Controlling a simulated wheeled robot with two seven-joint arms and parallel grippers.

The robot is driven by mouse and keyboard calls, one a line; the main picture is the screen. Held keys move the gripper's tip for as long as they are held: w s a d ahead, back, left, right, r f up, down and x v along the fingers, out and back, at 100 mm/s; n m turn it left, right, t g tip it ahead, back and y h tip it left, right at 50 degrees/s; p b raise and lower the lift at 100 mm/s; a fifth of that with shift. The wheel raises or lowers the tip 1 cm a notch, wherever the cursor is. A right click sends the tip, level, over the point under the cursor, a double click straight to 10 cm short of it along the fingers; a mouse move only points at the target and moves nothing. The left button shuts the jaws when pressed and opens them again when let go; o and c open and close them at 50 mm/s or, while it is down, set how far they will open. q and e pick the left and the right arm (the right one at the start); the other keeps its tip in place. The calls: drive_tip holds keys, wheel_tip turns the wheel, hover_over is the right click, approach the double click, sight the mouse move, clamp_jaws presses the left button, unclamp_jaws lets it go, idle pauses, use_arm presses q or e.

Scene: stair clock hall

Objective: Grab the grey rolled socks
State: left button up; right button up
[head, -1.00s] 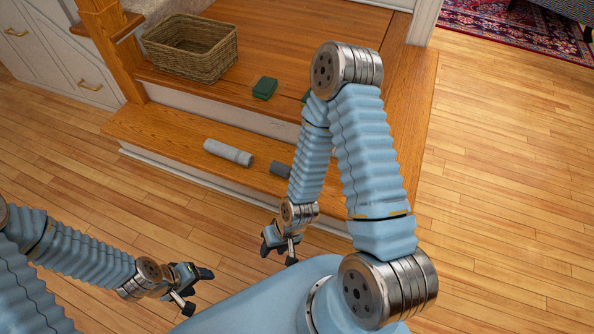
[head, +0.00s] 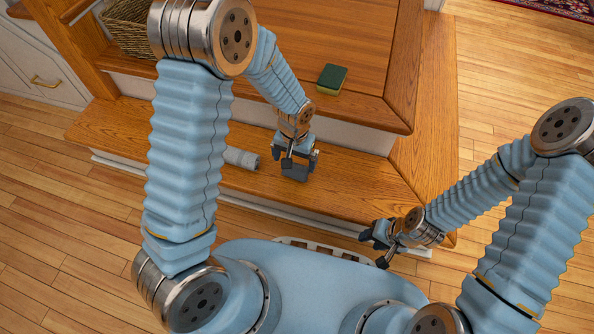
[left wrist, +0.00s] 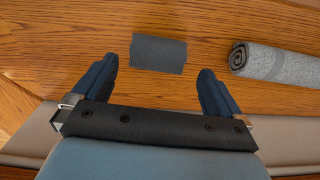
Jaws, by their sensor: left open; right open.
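My right gripper (head: 380,243) is open and empty before the step's front edge.
A green and yellow sponge (head: 331,79) lies on the upper step (head: 350,40). A wicker basket (head: 129,28) stands at the back left, partly hidden by my left arm. The step riser rises close behind the left gripper. The lower step is clear to the right.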

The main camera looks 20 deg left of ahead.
sight(296, 166)
use_arm(q)
drive_tip(key=f, duration=0.1)
drive_tip(key=f+b, duration=0.1)
drive_tip(key=f, duration=0.3)
drive_tip(key=shift+w+d+f, duration=0.15)
drive_tip(key=shift+w, duration=0.15)
drive_tip(key=shift+c, duration=0.5)
drive_tip(key=c, duration=0.7)
drive_tip(key=shift+c, duration=0.2)
